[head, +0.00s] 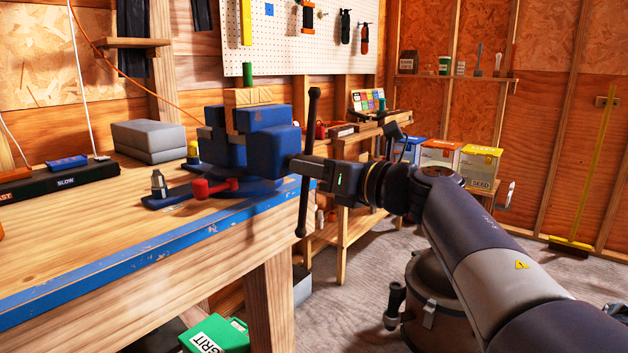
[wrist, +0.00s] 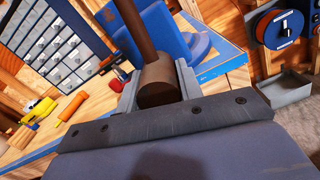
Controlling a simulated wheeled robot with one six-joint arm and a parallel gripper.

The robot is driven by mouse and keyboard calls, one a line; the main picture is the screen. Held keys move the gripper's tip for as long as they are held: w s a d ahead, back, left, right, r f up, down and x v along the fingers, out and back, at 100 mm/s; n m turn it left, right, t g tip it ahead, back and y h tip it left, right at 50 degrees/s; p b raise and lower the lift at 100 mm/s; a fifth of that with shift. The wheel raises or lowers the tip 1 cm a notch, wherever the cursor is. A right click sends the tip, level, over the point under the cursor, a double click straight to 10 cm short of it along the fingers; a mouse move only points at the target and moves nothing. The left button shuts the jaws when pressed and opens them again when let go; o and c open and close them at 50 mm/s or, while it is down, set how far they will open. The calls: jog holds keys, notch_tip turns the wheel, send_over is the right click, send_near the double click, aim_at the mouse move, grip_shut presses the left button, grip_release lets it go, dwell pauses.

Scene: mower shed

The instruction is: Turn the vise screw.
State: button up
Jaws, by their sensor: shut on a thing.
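The blue vise (head: 265,140) stands on the workbench and clamps a wooden block (head: 247,97) between its jaws. Its screw ends in a dark handle bar (head: 312,120) that stands near upright. My gripper (head: 300,166) reaches in from the right and is shut on the vise screw's head, where the bar passes through. In the wrist view the fingers (wrist: 155,92) sit on either side of the round brown screw head (wrist: 157,80), with the bar (wrist: 133,28) rising from it. The vise body (wrist: 165,35) shows behind. The fingertips are partly hidden in the head view.
The workbench (head: 120,240) has a blue front edge. A green grit container (head: 215,335) stands below. Seed boxes (head: 479,163) stand behind my arm. Floor is open at the right.

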jog(key=shift+n+b, duration=0.75)
jog(key=shift+n, duration=0.45)
jog(key=shift+n+b, duration=0.5)
jog(key=shift+n, duration=0.2)
dwell(0.4)
jog(key=o, duration=1)
jog(key=shift+w+a, duration=0.1)
jog(key=p+v, duration=0.1)
jog(key=v, duration=1)
jog(key=shift+p, duration=0.3)
